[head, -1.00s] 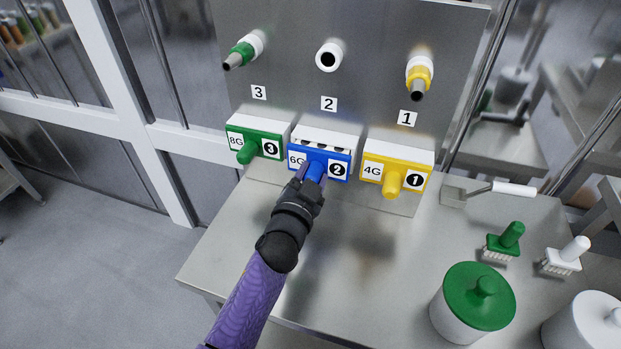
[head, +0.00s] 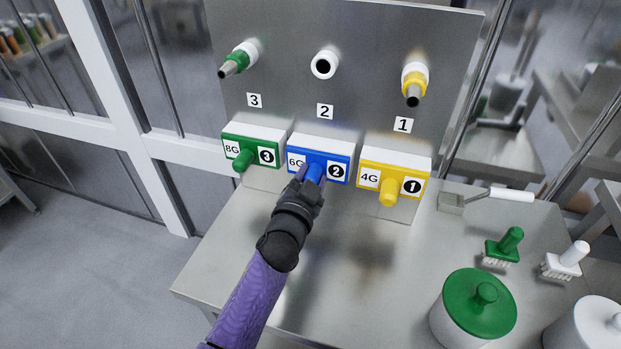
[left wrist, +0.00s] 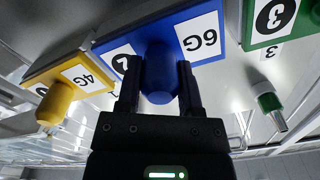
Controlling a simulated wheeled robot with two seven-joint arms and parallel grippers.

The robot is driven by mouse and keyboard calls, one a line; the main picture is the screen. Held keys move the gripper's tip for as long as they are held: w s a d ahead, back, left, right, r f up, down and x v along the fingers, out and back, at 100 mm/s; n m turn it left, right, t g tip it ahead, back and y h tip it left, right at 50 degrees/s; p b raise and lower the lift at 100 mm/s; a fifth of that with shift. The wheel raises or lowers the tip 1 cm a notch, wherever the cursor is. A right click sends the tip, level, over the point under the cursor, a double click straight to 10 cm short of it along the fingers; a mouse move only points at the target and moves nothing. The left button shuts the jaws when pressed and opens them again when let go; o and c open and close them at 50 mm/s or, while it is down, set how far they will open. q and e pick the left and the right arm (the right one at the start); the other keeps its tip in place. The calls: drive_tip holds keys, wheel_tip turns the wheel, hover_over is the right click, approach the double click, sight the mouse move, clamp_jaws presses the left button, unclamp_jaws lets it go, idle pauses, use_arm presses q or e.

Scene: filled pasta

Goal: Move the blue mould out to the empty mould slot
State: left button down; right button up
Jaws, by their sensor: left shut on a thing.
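The blue mould (head: 321,157), marked 6G and 2, sits in the middle housing under the number 2 plate, its front close against the white block. It also fills the middle of the left wrist view (left wrist: 150,36). My left gripper (head: 311,173) is shut on its round blue knob. In the left wrist view the two fingers of the left gripper (left wrist: 159,92) lie on either side of the knob. The fingers partly hide the mould's lower front. No empty mould slot shows clearly. My right gripper is not in view.
A green mould (head: 239,160) sits left and a yellow mould (head: 389,198) right of the blue one. Nozzles project from the steel panel above. The table's front middle is clear.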

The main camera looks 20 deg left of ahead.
use_arm(q)
drive_tip(key=shift+r, duration=0.1)
idle(0.4)
unclamp_jaws()
drive_tip(key=shift+w, duration=0.1)
idle(0.9)
drive_tip(key=s+p, duration=0.3)
drive_tip(key=s, duration=0.4)
drive_tip(key=shift+a, duration=0.1)
drive_tip(key=s+p, duration=0.1)
drive_tip(key=s, duration=0.9)
drive_tip(key=shift+a, duration=0.2)
